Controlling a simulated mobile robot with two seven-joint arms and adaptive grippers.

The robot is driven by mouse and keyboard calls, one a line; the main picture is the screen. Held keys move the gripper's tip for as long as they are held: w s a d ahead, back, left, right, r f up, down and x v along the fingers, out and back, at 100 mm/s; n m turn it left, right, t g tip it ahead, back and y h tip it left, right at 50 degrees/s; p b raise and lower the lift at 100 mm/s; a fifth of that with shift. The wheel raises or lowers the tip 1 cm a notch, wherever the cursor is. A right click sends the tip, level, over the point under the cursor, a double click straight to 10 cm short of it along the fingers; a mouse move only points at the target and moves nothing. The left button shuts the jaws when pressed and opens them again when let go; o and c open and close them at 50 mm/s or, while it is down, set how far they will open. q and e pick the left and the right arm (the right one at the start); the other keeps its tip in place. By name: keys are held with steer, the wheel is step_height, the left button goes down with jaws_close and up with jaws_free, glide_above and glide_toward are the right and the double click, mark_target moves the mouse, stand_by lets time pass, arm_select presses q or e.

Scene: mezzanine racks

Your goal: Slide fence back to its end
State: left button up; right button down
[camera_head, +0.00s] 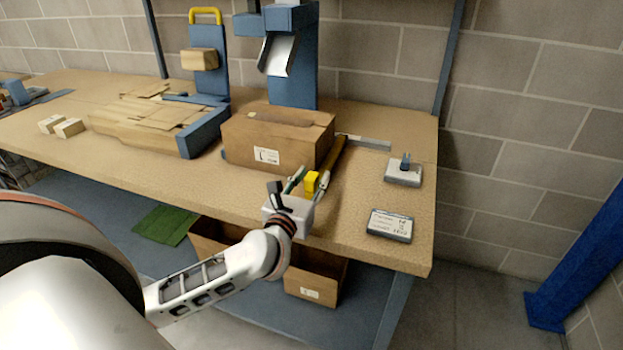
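The fence appears to be the ochre bar (334,153) along the right side of a closed cardboard box (268,141) on the bench. A bright yellow block (311,182) sits at the bar's near end. My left gripper (313,177) reaches over the bench's front edge, with its fingers spread on either side of the yellow block. I cannot tell whether the fingers press on the block or stand just clear of it. My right gripper is not in view.
A metal strip (364,142) lies behind the bar. A small device with a knob (403,171) and a labelled grey box (389,225) are on the right. A blue machine (291,60) stands behind the box. Flat cardboard (150,118) lies left. An open carton (311,284) is below.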

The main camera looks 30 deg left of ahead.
arm_select(q)
jaws_close()
steer(key=d, duration=0.3)
steer(key=w+d+p, duration=0.1)
steer(key=d, duration=0.2)
steer(key=w+d, duration=0.1)
steer(key=d, duration=0.3)
steer(key=shift+w, duration=0.15)
steer(key=shift+o, duration=1)
jaws_free()
steer(key=shift+d, duration=0.1)
steer(key=v, duration=1.2)
